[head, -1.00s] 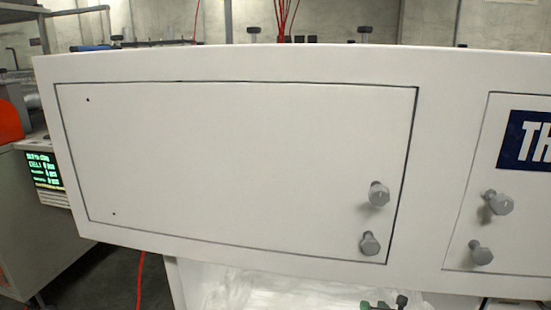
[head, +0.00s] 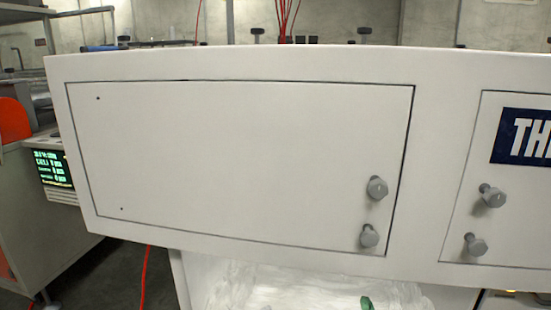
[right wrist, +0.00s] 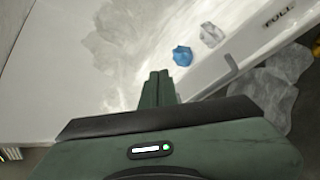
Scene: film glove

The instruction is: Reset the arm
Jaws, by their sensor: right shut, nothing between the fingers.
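My right gripper (right wrist: 157,84) shows in the right wrist view, its two dark green fingers together and empty. They point over a pale, shiny surface (right wrist: 70,45). A small blue crumpled piece (right wrist: 182,56) lies just beyond the fingertips, and a clear crumpled piece (right wrist: 211,36) lies beside it. In the head view only a small green bit, which may be part of my right gripper, shows at the bottom edge, below the white cabinet panel. My left gripper is not in view.
A large white panel (head: 240,160) with grey knobs (head: 377,188) fills the head view. Clear plastic film (head: 270,290) lies beneath it. A machine with a green-lit display (head: 52,168) stands at the left. More clear film (right wrist: 268,95) hangs at the right in the wrist view.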

